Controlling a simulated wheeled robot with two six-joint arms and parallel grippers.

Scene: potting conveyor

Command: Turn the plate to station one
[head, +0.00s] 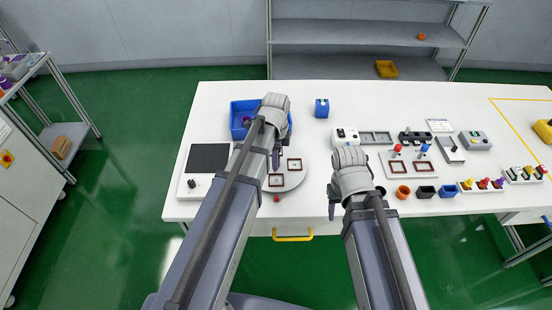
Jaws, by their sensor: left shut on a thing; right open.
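The round grey plate (296,181) lies on the white table, left of its middle, and carries square dark-red frames. A small red knob (277,198) sits at the table's front, just before the plate. My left gripper (276,160) reaches down at the plate's back left and is shut on what seems to be part of the plate. The arm and fingers hide the grip and the plate's left side. My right gripper (332,206) is open and empty, right of the plate near the table's front edge. Station markings are too small to read.
A blue bin (238,118) stands behind my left gripper. A dark panel (208,157) lies at the left. A tray with red and blue handled tools (408,168), small cups (426,192) and control boxes (475,140) fill the right. The table's back middle is mostly clear.

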